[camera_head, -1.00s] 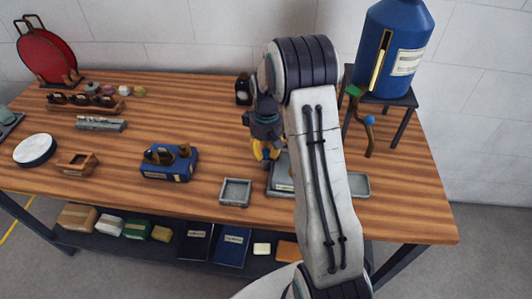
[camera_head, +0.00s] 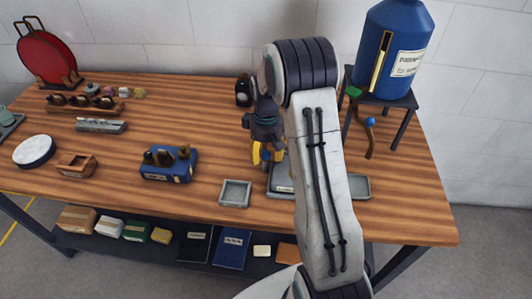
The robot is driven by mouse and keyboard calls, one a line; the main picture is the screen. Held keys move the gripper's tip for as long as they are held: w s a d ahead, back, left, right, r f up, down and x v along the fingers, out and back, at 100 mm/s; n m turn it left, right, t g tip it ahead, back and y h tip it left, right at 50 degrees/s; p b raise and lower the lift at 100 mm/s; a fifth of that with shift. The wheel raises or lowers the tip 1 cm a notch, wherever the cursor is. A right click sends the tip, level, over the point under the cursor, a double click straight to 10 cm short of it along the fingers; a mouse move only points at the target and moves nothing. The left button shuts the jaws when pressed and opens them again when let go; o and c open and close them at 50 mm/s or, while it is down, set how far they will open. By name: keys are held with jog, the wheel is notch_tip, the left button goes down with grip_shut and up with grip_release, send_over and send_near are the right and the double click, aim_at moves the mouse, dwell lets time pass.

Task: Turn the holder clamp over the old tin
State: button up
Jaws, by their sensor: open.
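My gripper (camera_head: 266,156), with yellow fingers below a dark wrist, points down over the back left part of a wide grey tray (camera_head: 358,187). It is open; its fingertips are small and partly dark in the head view. A small square grey tray (camera_head: 235,193) stands just to its front left and looks empty. I cannot tell for certain which thing is the holder clamp or the old tin. My arm hides the middle of the wide tray and whatever lies there.
A blue block with dark tops (camera_head: 168,164) stands left of the small tray. A dark bottle (camera_head: 243,91) stands behind my gripper. A blue tank (camera_head: 393,48) on a stand is at the back right. Bare tabletop lies at the front right (camera_head: 410,215).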

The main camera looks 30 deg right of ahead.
aim_at(266, 153)
notch_tip(266, 153, up, 12)
dwell(0.8)
